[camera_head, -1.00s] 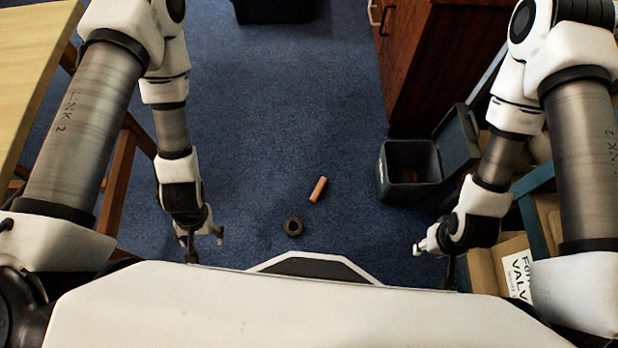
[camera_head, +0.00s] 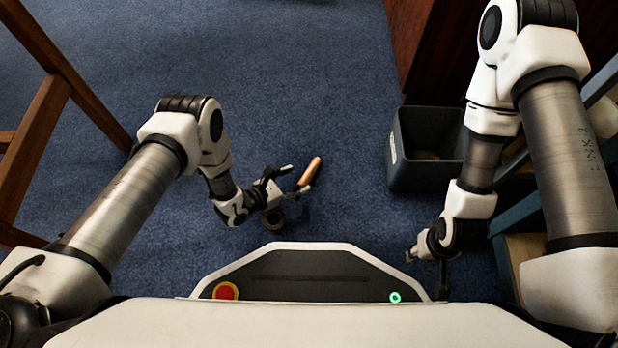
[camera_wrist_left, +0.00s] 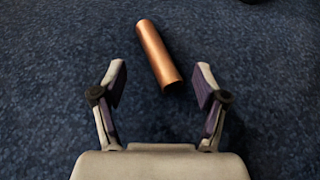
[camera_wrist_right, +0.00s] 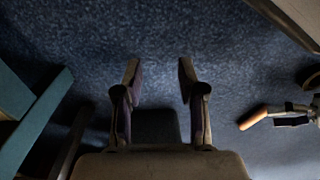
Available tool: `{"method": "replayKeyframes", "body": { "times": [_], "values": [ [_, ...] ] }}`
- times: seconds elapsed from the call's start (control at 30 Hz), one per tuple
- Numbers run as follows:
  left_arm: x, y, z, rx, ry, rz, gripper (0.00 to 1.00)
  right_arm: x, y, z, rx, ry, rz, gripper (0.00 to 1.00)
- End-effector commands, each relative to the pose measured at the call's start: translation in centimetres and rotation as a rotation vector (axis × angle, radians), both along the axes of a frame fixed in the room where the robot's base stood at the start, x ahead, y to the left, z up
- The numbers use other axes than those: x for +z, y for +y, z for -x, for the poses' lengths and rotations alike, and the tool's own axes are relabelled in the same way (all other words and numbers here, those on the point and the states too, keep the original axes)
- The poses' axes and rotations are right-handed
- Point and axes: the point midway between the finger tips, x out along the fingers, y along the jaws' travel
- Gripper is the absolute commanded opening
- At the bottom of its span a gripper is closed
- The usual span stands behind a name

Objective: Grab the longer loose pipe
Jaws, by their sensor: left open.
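A copper pipe (camera_head: 311,170) lies loose on the blue carpet. It shows in the left wrist view (camera_wrist_left: 158,55) just beyond the fingertips, slightly slanted, its near end close to the gap between them. My left gripper (camera_head: 299,180) is open and empty at the pipe's near end; its fingers also show in the left wrist view (camera_wrist_left: 160,85). The pipe also shows in the right wrist view (camera_wrist_right: 252,118). My right gripper (camera_wrist_right: 158,72) is open and empty, to the right of the pipe in the head view (camera_head: 410,256). No second loose pipe shows clearly to compare lengths.
A grey bin (camera_head: 425,178) stands right of the pipe, with something indistinct inside. A brown cabinet (camera_head: 440,60) is behind it. Wooden legs (camera_head: 35,130) stand at left. Carpet around the pipe is clear.

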Motion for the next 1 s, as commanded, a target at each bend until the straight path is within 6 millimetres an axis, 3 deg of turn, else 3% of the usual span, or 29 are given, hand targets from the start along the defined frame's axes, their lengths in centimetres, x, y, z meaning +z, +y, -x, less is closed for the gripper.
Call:
{"method": "replayKeyframes", "body": {
  "times": [0.27,0.53,0.57,0.73,0.77,1.0],
  "values": [
    [-2.1,-2.8,-2.6,-0.004,-0.003,0.000,0.73,-5.0,-0.1,-1.4,0.017,-0.037,0.007,0.40],
    [-1.7,-3.5,-3.2,-0.001,0.002,-0.001,0.73,-5.0,-0.1,-1.7,0.022,-0.046,0.009,0.40],
    [-1.7,-3.5,-3.2,-0.001,0.002,-0.001,0.66,-5.0,-0.1,-1.7,0.022,-0.046,0.009,0.40],
    [-1.8,-3.5,-3.2,-0.001,0.002,-0.001,0.05,-5.0,-0.1,-1.6,0.022,-0.045,0.009,0.40],
    [-1.8,-3.5,-3.2,-0.001,0.003,0.000,0.00,-5.0,-0.1,-1.6,0.022,-0.045,0.009,0.40],
    [-1.8,-3.5,-3.2,-0.001,0.003,0.000,0.00,-5.0,-0.1,-1.6,0.023,-0.045,0.009,0.40]
  ]
}}
